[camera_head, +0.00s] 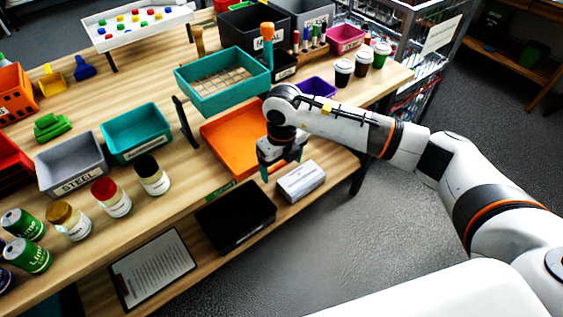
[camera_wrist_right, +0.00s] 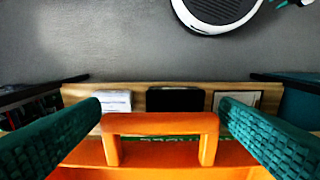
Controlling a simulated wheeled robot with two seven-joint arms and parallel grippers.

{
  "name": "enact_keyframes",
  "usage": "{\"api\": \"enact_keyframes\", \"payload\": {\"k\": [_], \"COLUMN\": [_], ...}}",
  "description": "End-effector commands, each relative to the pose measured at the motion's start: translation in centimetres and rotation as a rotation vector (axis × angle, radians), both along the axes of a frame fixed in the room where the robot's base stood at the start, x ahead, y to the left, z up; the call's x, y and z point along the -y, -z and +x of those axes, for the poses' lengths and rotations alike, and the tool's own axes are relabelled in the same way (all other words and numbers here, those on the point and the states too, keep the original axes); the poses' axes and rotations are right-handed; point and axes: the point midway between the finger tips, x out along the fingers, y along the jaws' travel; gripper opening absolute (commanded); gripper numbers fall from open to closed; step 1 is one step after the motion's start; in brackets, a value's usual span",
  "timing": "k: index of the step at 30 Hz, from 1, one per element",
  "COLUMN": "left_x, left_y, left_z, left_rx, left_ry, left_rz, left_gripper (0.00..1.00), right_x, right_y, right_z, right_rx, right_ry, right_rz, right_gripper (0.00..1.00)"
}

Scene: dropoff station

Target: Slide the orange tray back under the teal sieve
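The teal sieve (camera_head: 215,98) is a rectangular box with a mesh bottom, held raised above the bench. The orange tray (camera_head: 226,137) lies on the bench below it, sticking out toward the front edge. My right gripper (camera_head: 283,170) points down at the tray's front right side and hides part of it. In the right wrist view, the tray's orange handle (camera_wrist_right: 160,123) sits between the two teal fingers of the right gripper (camera_wrist_right: 160,108), which are spread wide with clear gaps on both sides.
A white box (camera_head: 301,182) and a black bin (camera_head: 236,218) sit on the lower shelf in front. A teal bin (camera_head: 137,134) and jars stand left of the tray. A purple bin (camera_head: 316,88) and cups (camera_head: 363,65) stand to the right.

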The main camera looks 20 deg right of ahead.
Motion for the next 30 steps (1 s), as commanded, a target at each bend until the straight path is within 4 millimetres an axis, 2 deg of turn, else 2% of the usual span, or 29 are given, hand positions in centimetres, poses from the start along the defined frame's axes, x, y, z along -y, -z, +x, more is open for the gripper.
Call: {"api": "enact_keyframes", "payload": {"k": [1, 2, 10, 14, 17, 24, 30], "left_x": [0.0, 0.0, 0.0, 0.0, 0.0, 0.0, 0.0], "left_y": [0.0, 0.0, 0.0, 0.2, 0.4, 1.2, 1.6], "left_z": [0.0, 0.0, 0.0, 0.0, 0.0, 0.0, 0.0], "left_rx": [0.000, 0.000, 0.001, 0.001, 0.001, 0.001, 0.000], "left_ry": [0.000, 0.000, -0.001, -0.001, -0.001, -0.001, -0.001], "left_rz": [0.000, 0.000, 0.000, 0.000, 0.000, 0.001, 0.001], "left_gripper": [0.36, 0.36, 0.36, 0.36, 0.36, 0.36, 0.36], "right_x": [0.0, 0.0, 0.0, 0.0, 0.0, 0.0, 0.0], "right_y": [0.0, 0.0, 0.0, -0.9, -2.5, -7.6, -10.8], "right_z": [0.0, 0.0, 0.0, 0.0, 0.0, -0.2, -0.3], "right_rx": [0.000, 0.000, -0.001, 0.002, 0.005, 0.005, 0.003], "right_ry": [0.000, 0.000, 0.000, 0.000, -0.001, -0.001, 0.000], "right_rz": [0.000, 0.000, 0.000, 0.001, 0.002, 0.001, 0.001], "right_gripper": [0.94, 0.98, 0.98, 0.98, 0.98, 0.98, 0.98]}}
